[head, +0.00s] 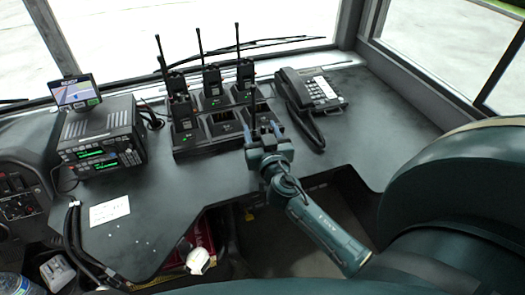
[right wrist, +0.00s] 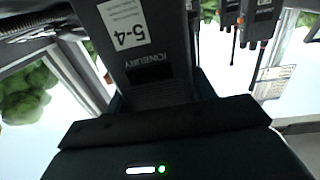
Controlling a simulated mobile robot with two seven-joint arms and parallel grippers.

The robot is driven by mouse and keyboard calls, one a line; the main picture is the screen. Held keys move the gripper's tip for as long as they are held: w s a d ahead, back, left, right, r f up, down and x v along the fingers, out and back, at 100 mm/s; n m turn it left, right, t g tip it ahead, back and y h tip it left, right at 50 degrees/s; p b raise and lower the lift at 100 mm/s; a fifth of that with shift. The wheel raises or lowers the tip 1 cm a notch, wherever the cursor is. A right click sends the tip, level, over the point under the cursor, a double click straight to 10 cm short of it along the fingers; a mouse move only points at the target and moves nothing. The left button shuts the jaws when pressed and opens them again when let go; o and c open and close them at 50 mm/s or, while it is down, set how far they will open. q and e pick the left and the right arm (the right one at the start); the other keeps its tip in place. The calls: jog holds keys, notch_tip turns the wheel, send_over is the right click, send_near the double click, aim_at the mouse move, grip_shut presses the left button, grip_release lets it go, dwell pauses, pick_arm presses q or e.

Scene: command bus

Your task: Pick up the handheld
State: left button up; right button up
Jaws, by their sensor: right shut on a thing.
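My right gripper (head: 263,131) is at the front right of the charger rack (head: 190,148), its fingers shut on a black handheld (right wrist: 140,72). In the right wrist view the handheld is close up, with a white "5-4" label and upside-down lettering. In the head view it is mostly hidden behind the gripper. Several other handhelds (head: 212,83) with antennas stand upright in the rack. Whether the held one is clear of its slot I cannot tell. My left gripper is not in view.
A desk phone (head: 318,92) with a corded handset stands right of the rack. A radio unit (head: 100,140) with a small screen (head: 75,91) on top is at the left. A white card (head: 109,210) lies on the dark counter. The counter's right side is clear.

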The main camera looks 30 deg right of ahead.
pick_arm(q)
jog(key=p, duration=0.1)
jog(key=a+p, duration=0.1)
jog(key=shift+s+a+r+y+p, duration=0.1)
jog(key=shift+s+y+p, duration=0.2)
jog(key=shift+p, duration=0.1)
pick_arm(e)
notch_tip(320, 180, up, 10)
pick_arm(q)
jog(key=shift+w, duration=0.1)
pick_arm(e)
jog(key=shift+w, duration=0.1)
